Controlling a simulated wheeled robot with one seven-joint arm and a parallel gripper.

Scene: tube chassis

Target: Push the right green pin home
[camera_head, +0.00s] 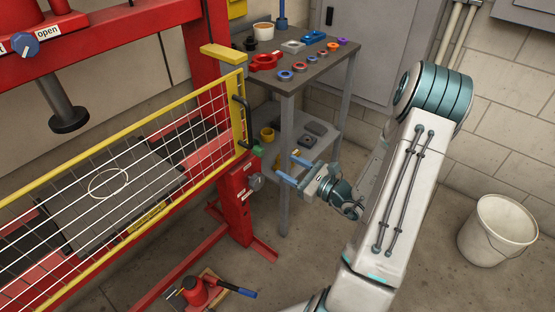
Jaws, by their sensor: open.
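A small green pin (257,150) shows at the right end of the yellow-framed guard (214,167), at the top of the red press post. How deep it sits cannot be told from this view. My gripper (287,166) is open, with its two blue fingers pointing left towards the post. The fingertips appear a little right of the pin and slightly lower in the picture, apart from it. Nothing shows between the fingers. No other green pin is visible.
A red control box (241,190) with a grey knob is below the pin. A black handle (243,120) curves from the guard above it. A grey workbench (315,75) with parts stands behind my gripper. A white bucket (497,230) stands at right; a red jack (197,292) lies in front.

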